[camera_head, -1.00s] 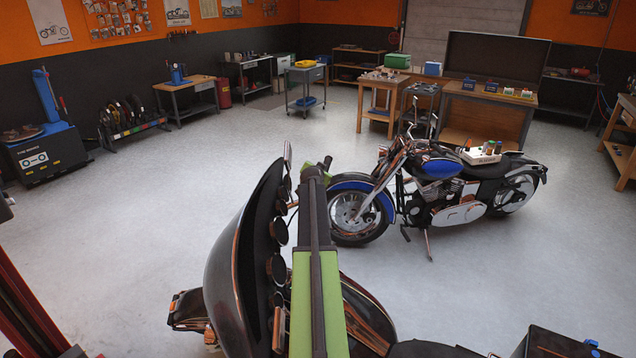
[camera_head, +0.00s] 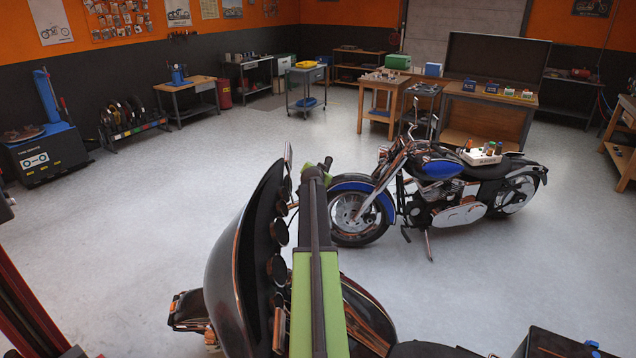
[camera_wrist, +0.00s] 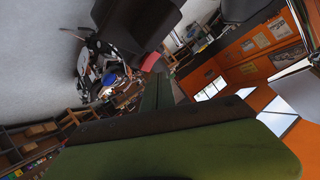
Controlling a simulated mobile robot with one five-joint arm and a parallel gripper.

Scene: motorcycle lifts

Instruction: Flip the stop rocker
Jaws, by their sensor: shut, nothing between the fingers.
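In the wrist view my gripper (camera_wrist: 157,80) shows as narrow dark green fingers, closed together and empty. Their tips are close to a small red piece (camera_wrist: 150,62) on a dark housing (camera_wrist: 132,25), which may be the stop rocker. I cannot tell whether the tips touch it or which way it is tilted. In the head view my green arm reaches forward over the black motorcycle (camera_head: 240,260), and its far end hides the gripper and the controls there.
A blue motorcycle (camera_head: 430,190) stands just beyond, with a white tray (camera_head: 483,157) on its seat. Workbenches, including a wooden one (camera_head: 488,100), line the back. A blue-topped machine (camera_head: 45,150) stands at left. The grey floor between is clear.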

